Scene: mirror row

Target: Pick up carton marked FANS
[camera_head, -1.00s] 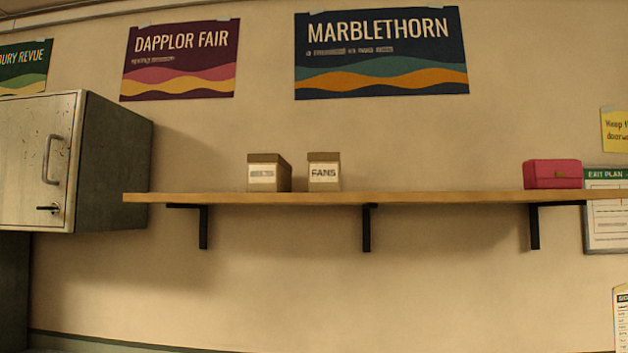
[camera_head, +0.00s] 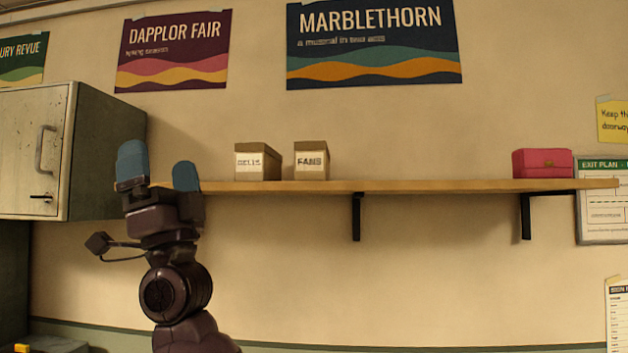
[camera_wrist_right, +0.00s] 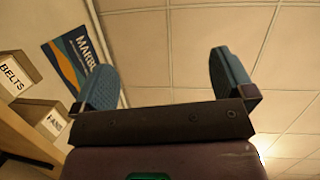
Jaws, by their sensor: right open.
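The carton marked FANS (camera_head: 312,161) stands upright on the wooden wall shelf (camera_head: 420,186), a brown box with a white label. It also shows at the left of the right wrist view (camera_wrist_right: 42,118), partly covered by a finger. My right gripper (camera_head: 158,176) has blue fingertips spread apart and is empty. In the head view it is left of the carton, in front of the shelf's left end, apart from the carton. In the right wrist view the space between the fingers (camera_wrist_right: 165,80) shows only ceiling. My left gripper is not in view.
A similar carton marked BELTS (camera_head: 257,162) stands close left of the FANS carton. A pink box (camera_head: 542,163) sits at the shelf's right end. A grey wall cabinet (camera_head: 100,150) is left of the shelf. The shelf between FANS and the pink box is clear.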

